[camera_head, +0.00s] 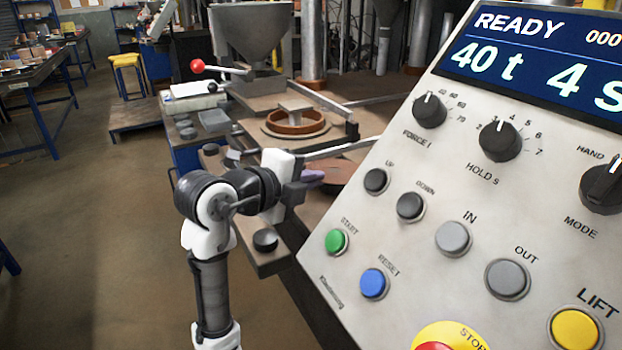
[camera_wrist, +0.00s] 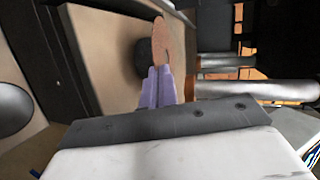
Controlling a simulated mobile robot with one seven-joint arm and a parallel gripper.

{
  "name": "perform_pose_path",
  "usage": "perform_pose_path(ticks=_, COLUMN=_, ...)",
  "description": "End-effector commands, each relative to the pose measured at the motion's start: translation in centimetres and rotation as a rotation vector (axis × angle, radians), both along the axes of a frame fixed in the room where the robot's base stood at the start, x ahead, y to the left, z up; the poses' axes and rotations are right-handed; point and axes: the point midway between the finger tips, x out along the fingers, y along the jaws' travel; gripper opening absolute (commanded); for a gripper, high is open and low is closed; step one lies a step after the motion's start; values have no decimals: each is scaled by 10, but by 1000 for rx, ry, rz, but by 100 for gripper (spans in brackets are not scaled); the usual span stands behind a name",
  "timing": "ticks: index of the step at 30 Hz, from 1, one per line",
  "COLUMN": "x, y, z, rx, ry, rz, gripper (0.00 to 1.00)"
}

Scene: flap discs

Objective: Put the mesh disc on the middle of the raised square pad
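My gripper (camera_head: 314,176) has purple fingers, which in the wrist view (camera_wrist: 157,84) are close together at the lower edge of a thin brown disc (camera_wrist: 162,42). The disc appears pinched between the fingertips and is seen nearly edge-on. A brown disc face (camera_head: 338,174) also shows just past the fingers in the head view; its mesh texture is too small to make out. Whether the block touches the ring's floor is unclear.
A large control panel (camera_head: 470,215) fills the right foreground. A hopper (camera_head: 252,35) and a lever with a red knob (camera_head: 197,66) stand behind the ring. A black round puck (camera_head: 265,240) sits on a ledge below my gripper. Open floor (camera_head: 110,230) lies left.

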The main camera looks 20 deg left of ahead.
Motion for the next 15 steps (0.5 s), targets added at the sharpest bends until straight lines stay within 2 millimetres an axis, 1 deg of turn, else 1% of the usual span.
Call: perform_pose_path(ticks=15, x=0, y=0, z=21, rx=-1, ry=1, rz=0, gripper=0)
